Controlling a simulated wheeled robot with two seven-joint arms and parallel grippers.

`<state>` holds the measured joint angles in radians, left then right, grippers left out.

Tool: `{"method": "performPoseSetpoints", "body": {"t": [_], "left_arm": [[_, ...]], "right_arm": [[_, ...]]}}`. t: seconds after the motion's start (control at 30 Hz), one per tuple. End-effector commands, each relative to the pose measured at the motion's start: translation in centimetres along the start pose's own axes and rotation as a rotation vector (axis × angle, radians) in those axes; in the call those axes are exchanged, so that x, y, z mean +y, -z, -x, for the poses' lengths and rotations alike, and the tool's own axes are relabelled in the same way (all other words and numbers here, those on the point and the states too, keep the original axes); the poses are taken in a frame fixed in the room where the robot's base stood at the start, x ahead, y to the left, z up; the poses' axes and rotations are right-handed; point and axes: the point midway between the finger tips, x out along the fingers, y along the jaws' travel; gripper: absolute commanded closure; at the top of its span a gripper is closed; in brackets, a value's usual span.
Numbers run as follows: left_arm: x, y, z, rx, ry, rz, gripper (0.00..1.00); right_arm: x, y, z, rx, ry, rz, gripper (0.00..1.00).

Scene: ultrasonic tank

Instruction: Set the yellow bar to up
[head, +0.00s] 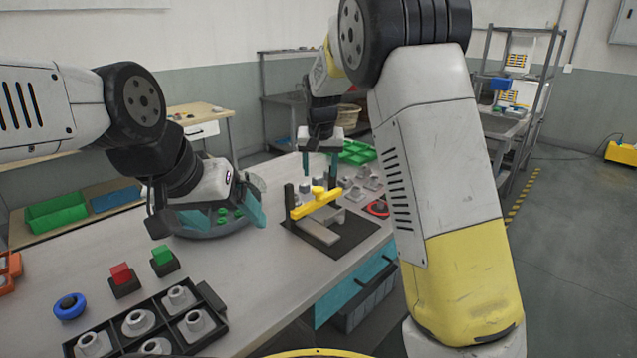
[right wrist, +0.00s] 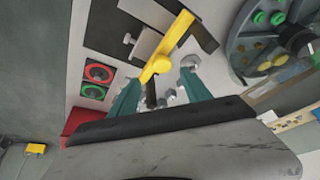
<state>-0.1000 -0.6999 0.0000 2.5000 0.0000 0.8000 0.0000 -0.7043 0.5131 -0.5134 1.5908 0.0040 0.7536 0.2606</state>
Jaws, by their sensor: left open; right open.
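The yellow bar (head: 308,207) with a round yellow knob lies across a grey bracket on a dark plate (head: 338,240), beside a black post. The bar slants in the head view and also shows in the right wrist view (right wrist: 181,31). My right gripper (head: 320,168) is open, pointing down behind the bar in the head view. In the right wrist view the knob appears between its teal fingertips (right wrist: 162,77), but no contact is clear. My left gripper (head: 210,214) is open over the round grey basin (head: 215,232), which holds green pieces.
A black tray (head: 120,325) with grey parts, a red block (head: 121,273), a green block (head: 162,255) and a blue ring (head: 69,306) are at front left. Red and green round buttons (right wrist: 98,72) lie beside the plate. Grey parts and a green crate (head: 357,152) stand behind it.

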Motion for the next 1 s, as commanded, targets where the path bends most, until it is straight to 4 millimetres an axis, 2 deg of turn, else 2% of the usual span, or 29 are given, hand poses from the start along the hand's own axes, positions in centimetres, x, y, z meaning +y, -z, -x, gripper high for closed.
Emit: {"method": "performPoseSetpoints", "body": {"t": [0.17,0.6,0.73,1.0], "left_arm": [[0.0,0.0,0.0,0.000,0.000,0.000,0.20],[0.0,0.0,0.0,0.000,0.000,0.000,0.20],[0.0,0.0,0.0,0.000,0.000,0.000,0.20],[0.0,0.0,0.0,0.000,0.000,0.000,0.20]], "right_arm": [[-0.5,0.4,-1.2,0.004,-0.014,0.007,0.43],[-0.4,0.3,-7.5,0.003,-0.013,0.007,0.43],[-0.4,0.4,-8.2,0.005,-0.012,0.007,0.43],[-0.4,0.4,-8.4,0.005,-0.011,0.007,0.43]]}}
